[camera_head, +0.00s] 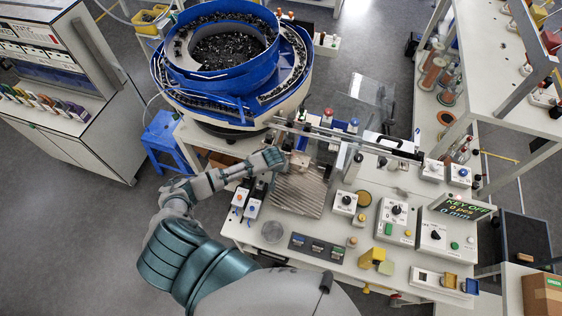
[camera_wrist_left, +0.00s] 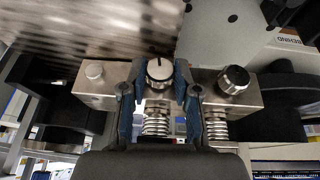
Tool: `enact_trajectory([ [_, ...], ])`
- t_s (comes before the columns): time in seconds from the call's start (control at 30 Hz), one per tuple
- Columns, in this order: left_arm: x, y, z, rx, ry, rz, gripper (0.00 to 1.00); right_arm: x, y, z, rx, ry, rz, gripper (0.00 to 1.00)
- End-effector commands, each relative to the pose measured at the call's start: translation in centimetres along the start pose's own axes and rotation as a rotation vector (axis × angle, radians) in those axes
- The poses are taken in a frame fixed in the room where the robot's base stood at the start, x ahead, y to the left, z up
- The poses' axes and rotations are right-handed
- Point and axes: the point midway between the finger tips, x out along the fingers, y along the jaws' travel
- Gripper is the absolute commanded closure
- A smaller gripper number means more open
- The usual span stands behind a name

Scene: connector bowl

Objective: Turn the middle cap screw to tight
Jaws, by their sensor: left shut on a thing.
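The middle cap screw (camera_wrist_left: 159,68) shows in the left wrist view, with a pale round top and a short dark mark line pointing up the picture. It sits on a metal block (camera_wrist_left: 112,90) between two other screws. My left gripper (camera_wrist_left: 158,85) is shut on the middle cap screw, one blue-padded finger on each side. A coil spring shows below it. In the head view my left gripper (camera_head: 284,158) hides the screws. My right gripper is not in view.
A ribbed metal plate (camera_head: 298,192) lies just in front of the gripper. The blue bowl feeder (camera_head: 175,70) stands behind it. Switch boxes (camera_head: 392,212) and a display reading "KEY OFF" (camera_head: 462,208) stand to the right on the pale table (camera_head: 340,275).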

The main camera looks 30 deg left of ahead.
Motion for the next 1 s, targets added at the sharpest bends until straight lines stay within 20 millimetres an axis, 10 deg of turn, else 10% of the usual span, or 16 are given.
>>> enact_trajectory([
  [0.97, 0.42, 0.41, 0.64, 0.089, -0.012, -0.209, 1.00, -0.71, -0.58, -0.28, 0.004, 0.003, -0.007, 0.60],
  [1.0, 0.43, 0.40, 0.64, 0.089, -0.012, -0.209, 0.60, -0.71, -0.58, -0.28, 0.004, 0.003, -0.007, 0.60],
])
